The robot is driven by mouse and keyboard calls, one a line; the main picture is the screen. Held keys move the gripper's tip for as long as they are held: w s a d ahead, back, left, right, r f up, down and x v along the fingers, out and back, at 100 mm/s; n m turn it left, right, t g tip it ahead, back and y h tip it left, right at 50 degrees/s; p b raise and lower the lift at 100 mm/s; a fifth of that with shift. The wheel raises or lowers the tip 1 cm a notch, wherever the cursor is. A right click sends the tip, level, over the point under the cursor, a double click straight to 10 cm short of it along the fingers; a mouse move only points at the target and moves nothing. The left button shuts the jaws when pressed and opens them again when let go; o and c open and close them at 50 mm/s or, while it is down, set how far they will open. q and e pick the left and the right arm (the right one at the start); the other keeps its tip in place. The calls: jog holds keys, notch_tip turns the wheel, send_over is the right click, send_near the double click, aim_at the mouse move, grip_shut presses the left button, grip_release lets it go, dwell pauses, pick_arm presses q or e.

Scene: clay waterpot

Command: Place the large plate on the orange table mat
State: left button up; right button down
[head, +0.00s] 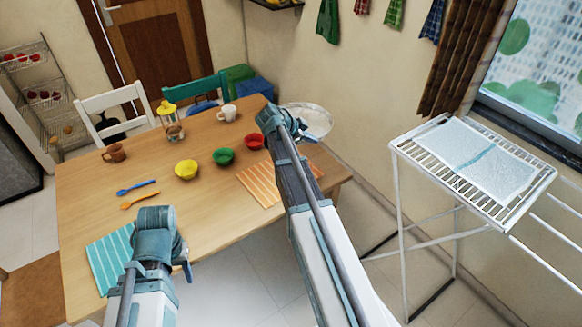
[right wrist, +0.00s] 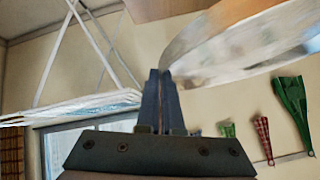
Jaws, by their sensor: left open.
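The large plate (head: 313,120) is pale and round, off the right far corner of the table in the head view. In the right wrist view the large plate (right wrist: 245,45) is tilted, its edge at the fingertips. My right gripper (head: 298,126) is shut on the plate's edge; its fingers (right wrist: 166,75) are close together. The orange table mat (head: 257,187) is striped and lies at the table's right front, partly hidden by my right arm. My left gripper (head: 186,266) is open, near the table's front edge; its fingers are mostly hidden.
Red (head: 254,141), green (head: 223,156) and yellow (head: 186,169) bowls stand left of the orange mat. A teal mat (head: 106,258) lies at the left front. A blue spoon (head: 136,187) and an orange one (head: 140,200) lie nearby. A drying rack (head: 407,152) stands to the right.

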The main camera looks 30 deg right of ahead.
jog(key=shift+d+f, duration=0.1)
jog(key=shift+f, duration=0.05)
jog(key=s+a+f+b, duration=0.6)
jog(key=a+f+b, duration=0.15)
jog(key=a, duration=0.35)
jog(key=s+a+f+b, duration=0.6)
jog(key=a+f+b, duration=0.15)
jog(key=a, duration=0.35)
jog(key=w+d, duration=0.3)
jog(key=d, duration=0.1)
jog(key=w+d+b, duration=0.1)
jog(key=w+d, duration=0.2)
jog(key=w+d+f, duration=0.1)
jog(key=w+d, duration=0.3)
jog(key=shift+d+f+b, duration=0.1)
jog(key=shift+d+b, duration=0.2)
jog(key=shift+b, duration=0.05)
jog(key=f+b, duration=0.3)
jog(key=shift+w+d+f+b, duration=0.15)
jog(key=shift+d+f+b, duration=0.15)
jog(key=shift+f, duration=0.2)
jog(key=c, duration=1.1)
grip_release()
jog(key=shift+r, duration=0.1)
jog(key=shift+r, duration=0.1)
